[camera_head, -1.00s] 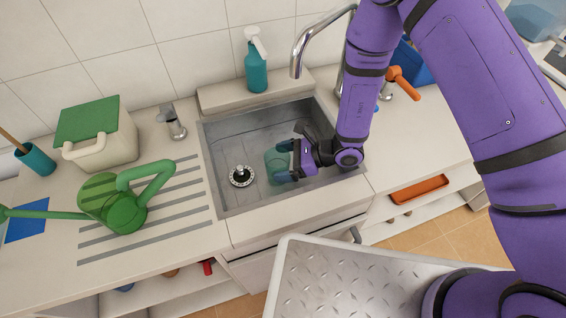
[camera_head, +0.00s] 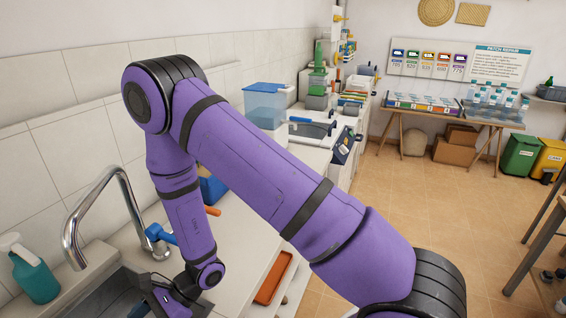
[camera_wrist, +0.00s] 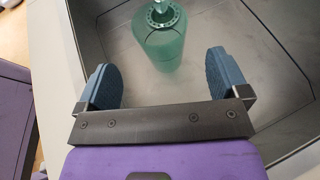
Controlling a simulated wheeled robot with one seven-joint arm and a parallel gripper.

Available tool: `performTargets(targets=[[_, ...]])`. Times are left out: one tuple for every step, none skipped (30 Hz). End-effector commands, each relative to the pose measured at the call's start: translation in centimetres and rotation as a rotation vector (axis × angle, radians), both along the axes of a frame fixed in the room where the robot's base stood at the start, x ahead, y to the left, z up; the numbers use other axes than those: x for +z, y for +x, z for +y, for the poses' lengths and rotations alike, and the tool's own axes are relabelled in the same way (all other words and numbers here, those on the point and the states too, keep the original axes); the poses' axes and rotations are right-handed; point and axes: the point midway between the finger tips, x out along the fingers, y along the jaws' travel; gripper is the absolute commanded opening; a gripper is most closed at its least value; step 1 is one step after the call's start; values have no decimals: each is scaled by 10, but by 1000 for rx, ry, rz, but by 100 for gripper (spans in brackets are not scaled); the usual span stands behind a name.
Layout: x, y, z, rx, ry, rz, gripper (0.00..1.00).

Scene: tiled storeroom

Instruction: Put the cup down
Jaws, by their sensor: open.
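A translucent green cup (camera_wrist: 160,42) stands in the grey metal sink (camera_wrist: 215,28) in the wrist view. My gripper (camera_wrist: 162,85) is open, its two blue-padded fingers apart at either side, with the cup a little beyond the fingertips and nothing between the pads. The drain shows through or behind the cup's top.
A chrome faucet (camera_head: 75,235) and a teal spray bottle (camera_head: 35,278) stand by the sink. An orange tray (camera_head: 272,278) sits below the counter edge. Tables with bottles and boxes line the far wall. The tiled floor (camera_head: 440,215) at the right is open.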

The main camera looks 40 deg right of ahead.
Motion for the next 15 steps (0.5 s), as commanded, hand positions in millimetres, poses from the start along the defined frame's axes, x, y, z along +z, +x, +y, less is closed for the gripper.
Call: performTargets(targets=[[13,3,-1,16,9,-21,93],[21,4,-2,31,13,-34,93],[33,6,-4,53,19,-55,93],[43,7,-5,70,23,-72,93],[53,7,-8,89,26,-90,93],[66,8,-11,115,29,-115,93],[76,8,-13,134,31,-133,93],[86,8,-16,155,33,-152,93],[98,8,-20,179,34,-178,93],[107,8,-23,199,34,-198,93],[117,7,-26,218,33,-217,93],[128,6,-31,243,31,-244,93],[137,5,-34,262,28,-266,93],[145,4,-38,280,25,-285,93],[156,3,-43,305,21,-314,93]])
